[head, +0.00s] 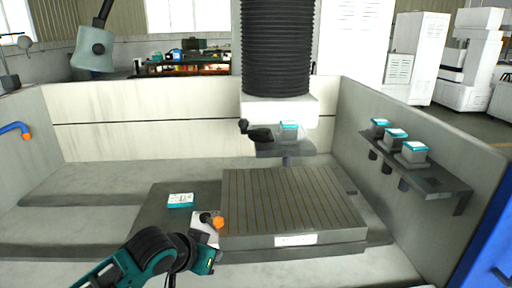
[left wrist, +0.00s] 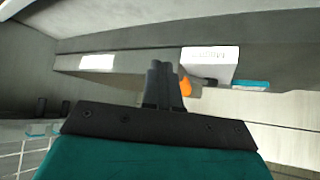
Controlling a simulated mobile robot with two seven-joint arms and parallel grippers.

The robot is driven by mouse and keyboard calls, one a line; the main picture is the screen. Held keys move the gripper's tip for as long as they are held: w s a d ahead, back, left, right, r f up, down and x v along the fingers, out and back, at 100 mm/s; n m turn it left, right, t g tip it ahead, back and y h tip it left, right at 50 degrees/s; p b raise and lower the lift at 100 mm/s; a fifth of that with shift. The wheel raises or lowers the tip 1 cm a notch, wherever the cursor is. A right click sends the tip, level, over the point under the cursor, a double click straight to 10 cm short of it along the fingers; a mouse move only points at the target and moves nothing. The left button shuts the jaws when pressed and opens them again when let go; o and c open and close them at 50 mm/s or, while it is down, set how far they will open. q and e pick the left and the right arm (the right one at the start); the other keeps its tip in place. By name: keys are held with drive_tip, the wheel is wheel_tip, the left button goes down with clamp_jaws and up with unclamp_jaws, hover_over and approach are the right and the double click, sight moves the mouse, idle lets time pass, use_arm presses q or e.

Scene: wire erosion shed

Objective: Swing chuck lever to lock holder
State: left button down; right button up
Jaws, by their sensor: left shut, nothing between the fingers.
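A small white chuck block (head: 205,230) stands at the front left corner of the slotted work table, with an orange lever knob (head: 218,222) at its right. In the left wrist view the white block (left wrist: 210,62) carries printed letters, and the orange knob (left wrist: 185,86) shows partly behind my fingers. My left gripper (left wrist: 162,72) is shut and empty, its fingertips close to the block and knob; touching or apart, I cannot tell. In the head view my left gripper (head: 205,260) is just in front of the block. A white and teal box (head: 180,200) lies behind the block.
The slotted table (head: 290,200) fills the middle. Above it hangs the machine head (head: 280,107), with a bracket bearing a teal-topped block (head: 289,130) and a black handle (head: 257,133). A rack (head: 430,180) with several teal-topped blocks is on the right wall.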

use_arm(q)
drive_tip(key=w+a+r+y, duration=0.3)
drive_tip(key=w+a+r, duration=0.1)
drive_tip(key=a+r, duration=0.4)
drive_tip(key=s+a+r+n+g+y, duration=0.2)
drive_tip(key=a+r+n+y, duration=0.1)
drive_tip(key=a+r, duration=0.6)
drive_tip(key=s+a+r+n+g+y, duration=0.1)
drive_tip(key=s+a+r+n+y, duration=0.2)
drive_tip(key=a+r, duration=0.6)
wheel_tip(320, 180, up, 5)
drive_tip(key=shift+s+r+n+g+y, duration=0.15)
drive_tip(key=shift+n+g+y, duration=0.25)
drive_tip(key=shift+n+y, duration=0.4)
